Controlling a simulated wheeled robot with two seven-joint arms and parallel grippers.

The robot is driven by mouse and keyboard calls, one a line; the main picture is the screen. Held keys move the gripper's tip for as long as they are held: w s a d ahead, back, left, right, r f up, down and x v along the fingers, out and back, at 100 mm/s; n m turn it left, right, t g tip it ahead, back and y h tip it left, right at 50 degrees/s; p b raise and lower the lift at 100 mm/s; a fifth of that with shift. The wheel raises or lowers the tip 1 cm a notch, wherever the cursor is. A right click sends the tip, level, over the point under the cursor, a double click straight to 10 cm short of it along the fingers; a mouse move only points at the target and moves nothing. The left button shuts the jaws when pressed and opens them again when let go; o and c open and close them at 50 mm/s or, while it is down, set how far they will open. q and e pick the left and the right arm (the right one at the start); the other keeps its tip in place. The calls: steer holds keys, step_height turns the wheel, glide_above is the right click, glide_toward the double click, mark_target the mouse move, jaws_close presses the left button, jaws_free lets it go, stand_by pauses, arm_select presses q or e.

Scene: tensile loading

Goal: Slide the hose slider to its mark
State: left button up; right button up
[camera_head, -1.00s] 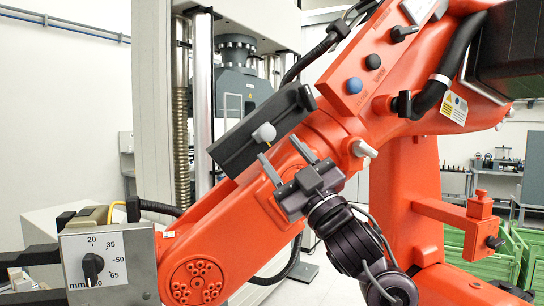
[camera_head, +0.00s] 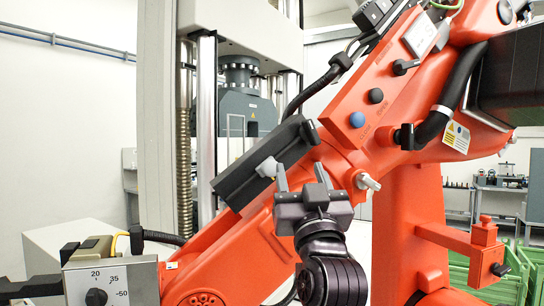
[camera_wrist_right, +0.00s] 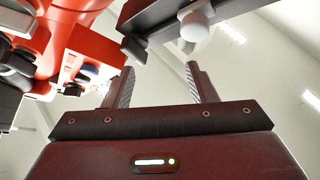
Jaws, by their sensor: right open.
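A dark grey rail (camera_head: 240,176) lies slanted along the orange arm-like frame in the head view. A pale grey knob (camera_head: 268,167) sticks out from it, and this looks like the slider. The knob also shows at the top of the right wrist view (camera_wrist_right: 194,27). My right gripper (camera_head: 301,170) is open and empty, its fingers pointing up. In the head view its left finger appears just right of the knob; in the wrist view the knob is beyond the fingertips, apart from them. No mark can be made out. My left gripper is not in view.
Orange frame (camera_head: 385,135) fills the middle and right, with a thick black hose (camera_head: 450,80) and a small lever (camera_head: 367,181). A dial box (camera_head: 140,276) stands at lower left. A grey testing machine (camera_head: 246,105) is behind.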

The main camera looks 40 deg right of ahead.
mark_target(271, 170)
steer(key=w+a+f+m+g+y+p, duration=0.1)
steer(key=a+f+y, duration=0.1)
steer(key=a+y, duration=0.15)
steer(key=shift+g+h, duration=0.3)
steer(key=shift+h, duration=0.15)
steer(key=p+x, duration=0.2)
steer(key=x, duration=0.5)
steer(key=shift+w, duration=0.35)
steer(key=shift+d, duration=0.1)
jaws_close()
steer(key=shift+f, duration=0.15)
steer(key=shift+a, duration=0.25)
jaws_free()
steer(key=shift+d, duration=0.1)
